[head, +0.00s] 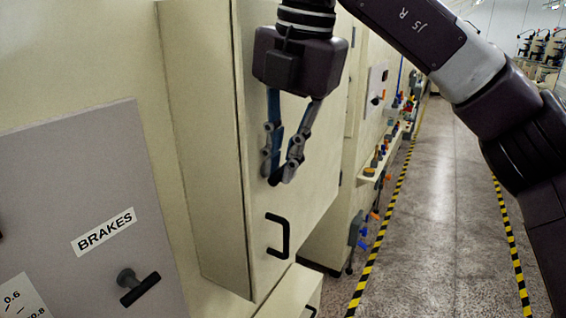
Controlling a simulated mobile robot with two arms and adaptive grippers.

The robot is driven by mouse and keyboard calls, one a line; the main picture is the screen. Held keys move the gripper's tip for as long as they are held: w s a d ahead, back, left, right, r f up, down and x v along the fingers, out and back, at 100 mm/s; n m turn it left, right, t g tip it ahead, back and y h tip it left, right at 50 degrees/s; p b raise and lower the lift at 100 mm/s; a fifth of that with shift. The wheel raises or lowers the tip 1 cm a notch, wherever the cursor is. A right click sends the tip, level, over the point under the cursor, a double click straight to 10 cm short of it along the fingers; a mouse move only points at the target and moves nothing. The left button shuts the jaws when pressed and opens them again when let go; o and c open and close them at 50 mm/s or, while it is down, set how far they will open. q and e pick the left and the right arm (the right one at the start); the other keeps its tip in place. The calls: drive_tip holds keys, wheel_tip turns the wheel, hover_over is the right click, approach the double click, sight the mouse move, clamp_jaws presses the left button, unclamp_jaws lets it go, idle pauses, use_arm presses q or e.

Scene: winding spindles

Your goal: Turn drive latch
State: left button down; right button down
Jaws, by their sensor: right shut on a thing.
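My right gripper (279,172) points down in front of the cream cabinet door, in the upper middle of the head view. Its fingers are closed together on a small dark piece at the door face, which I take to be the drive latch. The fingers hide most of it, so its angle cannot be told. My left gripper is not in view.
A black pull handle (278,236) sits on the cabinet door (310,200) below my gripper. At left, a grey panel (90,190) labelled BRAKES carries a black T-handle (139,287). A floor aisle (440,210) between yellow-black stripes lies free at right.

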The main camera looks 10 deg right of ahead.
drive_tip(key=shift+s+a+f+t+h+b, duration=0.15)
drive_tip(key=shift+f+t+h+b, duration=0.2)
drive_tip(key=shift+t+b, duration=0.35)
drive_tip(key=shift+r+h+b, duration=0.2)
drive_tip(key=shift+h+b, duration=0.05)
drive_tip(key=shift+b, duration=0.05)
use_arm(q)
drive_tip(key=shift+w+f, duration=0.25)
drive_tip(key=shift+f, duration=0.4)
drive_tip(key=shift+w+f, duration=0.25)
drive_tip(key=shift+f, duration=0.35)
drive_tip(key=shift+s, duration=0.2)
use_arm(e)
drive_tip(key=c, duration=2.3)
unclamp_jaws()
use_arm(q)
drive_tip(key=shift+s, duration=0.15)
use_arm(e)
drive_tip(key=shift+o, duration=0.3)
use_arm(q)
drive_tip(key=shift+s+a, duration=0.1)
use_arm(e)
drive_tip(key=shift+r, duration=0.1)
drive_tip(key=v, duration=1.2)
drive_tip(key=shift+o, duration=0.2)
